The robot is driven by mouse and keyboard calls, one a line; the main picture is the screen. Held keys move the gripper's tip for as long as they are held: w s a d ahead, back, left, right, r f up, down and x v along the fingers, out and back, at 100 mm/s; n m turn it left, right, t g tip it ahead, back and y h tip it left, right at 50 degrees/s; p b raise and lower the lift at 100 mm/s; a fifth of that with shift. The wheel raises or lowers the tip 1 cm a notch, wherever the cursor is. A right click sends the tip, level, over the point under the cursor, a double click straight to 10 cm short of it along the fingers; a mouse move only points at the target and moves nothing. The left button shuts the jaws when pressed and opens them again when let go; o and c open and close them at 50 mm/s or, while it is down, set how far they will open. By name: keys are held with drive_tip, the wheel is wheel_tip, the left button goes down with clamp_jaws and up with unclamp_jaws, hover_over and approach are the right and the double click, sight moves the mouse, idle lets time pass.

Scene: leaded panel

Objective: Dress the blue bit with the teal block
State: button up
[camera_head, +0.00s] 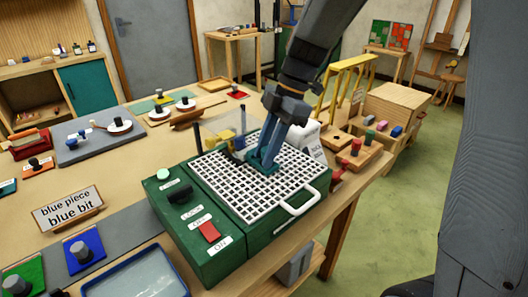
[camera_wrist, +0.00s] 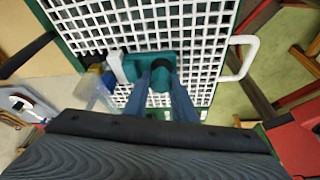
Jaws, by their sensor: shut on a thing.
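My gripper (camera_head: 264,154) is low over the white grid top (camera_head: 215,178) of the green machine (camera_head: 165,215). It is shut on the dark round knob of the teal block (camera_wrist: 191,66). In the wrist view my gripper (camera_wrist: 162,74) has a finger on each side of this knob. The block seems to rest on the grid, its white end facing left. A small blue thing (camera_wrist: 108,80), perhaps the blue bit, is just left of that white end. I cannot tell whether they touch. In the head view the arm and a clear shield hide this place.
A red switch (camera_head: 210,231) lies between OFF and ON labels. A white handle (camera_head: 300,205) sticks out at the grid's right. A sign (camera_head: 68,208) reads "blue piece blue bit".

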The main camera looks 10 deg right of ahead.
drive_tip(key=shift+s+a, duration=0.2)
drive_tip(key=shift+a, duration=0.35)
idle(0.9)
drive_tip(key=shift+s+a, duration=0.1)
drive_tip(key=shift+a, duration=0.05)
drive_tip(key=shift+s+a, duration=0.2)
drive_tip(key=shift+a, duration=0.05)
drive_tip(key=shift+c, duration=0.4)
drive_tip(key=shift+s+a, duration=0.2)
drive_tip(key=shift+w+d+b, duration=0.35)
drive_tip(key=shift+w+d, duration=0.4)
drive_tip(key=shift+d, duration=0.15)
clamp_jaws()
drive_tip(key=shift+w+d, duration=0.15)
drive_tip(key=shift+d, duration=0.1)
drive_tip(key=shift+s+a, duration=0.1)
drive_tip(key=shift+s, duration=0.1)
idle(0.4)
drive_tip(key=shift+s+a, duration=0.3)
drive_tip(key=shift+a, duration=0.05)
